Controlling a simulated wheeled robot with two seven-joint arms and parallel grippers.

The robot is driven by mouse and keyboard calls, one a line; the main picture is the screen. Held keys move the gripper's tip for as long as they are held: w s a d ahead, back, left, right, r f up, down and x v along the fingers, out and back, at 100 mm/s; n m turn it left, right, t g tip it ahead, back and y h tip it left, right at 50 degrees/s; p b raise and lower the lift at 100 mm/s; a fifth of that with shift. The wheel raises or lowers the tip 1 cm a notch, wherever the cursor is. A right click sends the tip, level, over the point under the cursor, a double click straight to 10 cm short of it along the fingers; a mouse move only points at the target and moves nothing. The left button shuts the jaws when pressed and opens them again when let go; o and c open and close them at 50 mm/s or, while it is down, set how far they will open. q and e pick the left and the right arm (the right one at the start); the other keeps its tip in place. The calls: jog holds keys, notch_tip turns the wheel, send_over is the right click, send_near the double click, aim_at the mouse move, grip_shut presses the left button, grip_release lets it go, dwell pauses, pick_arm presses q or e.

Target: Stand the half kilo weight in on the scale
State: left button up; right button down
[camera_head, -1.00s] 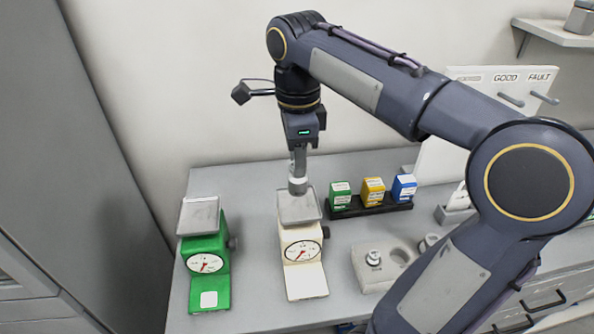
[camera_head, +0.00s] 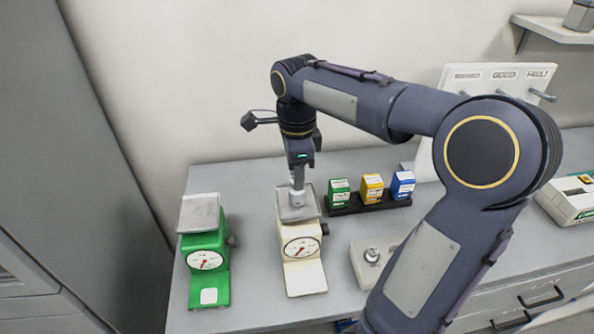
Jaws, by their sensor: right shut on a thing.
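My right gripper (camera_head: 298,182) points down over the pan of the white scale (camera_head: 303,275). It is shut on a small metal weight (camera_head: 297,198), which is upright at or just above the pan (camera_head: 299,212); I cannot tell whether it touches. A green scale (camera_head: 207,262) with an empty pan stands to the left. Another metal weight (camera_head: 372,255) sits in the pale weight block (camera_head: 357,262), which my right arm partly hides. My left gripper is not in view.
Green (camera_head: 339,191), yellow (camera_head: 372,187) and blue (camera_head: 402,184) boxes stand in a black rack behind the block. A peg board (camera_head: 470,82) stands at the back right. A pale device (camera_head: 575,200) is at the far right. Bare table lies between the scales.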

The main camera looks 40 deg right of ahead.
jog(key=shift+f, duration=0.15)
jog(key=c, duration=1.1)
grip_release()
notch_tip(320, 180, up, 12)
jog(key=s+a+f+n+t+y, duration=0.1)
jog(key=s+a+f+n+t, duration=0.1)
jog(key=s+a+f+n, duration=0.2)
jog(key=s+a+f+n+t+y, duration=0.1)
jog(key=s+a+f+n, duration=0.3)
jog(key=n, duration=0.6)
jog(key=s+a+f+n+t+y, duration=0.1)
jog(key=s+a+f+n+t, duration=0.1)
jog(key=s+a+f+n, duration=0.2)
jog(key=shift+s+a+f+n+t+y+p, duration=0.1)
jog(key=shift+s+f+n+t+y+p, duration=0.1)
jog(key=shift+s+f+n, duration=0.8)
jog(key=shift+s+a+f+n+t+y+p, duration=0.1)
jog(key=shift+s+f+n+y+p, duration=0.1)
jog(key=shift+s+f+n, duration=0.8)
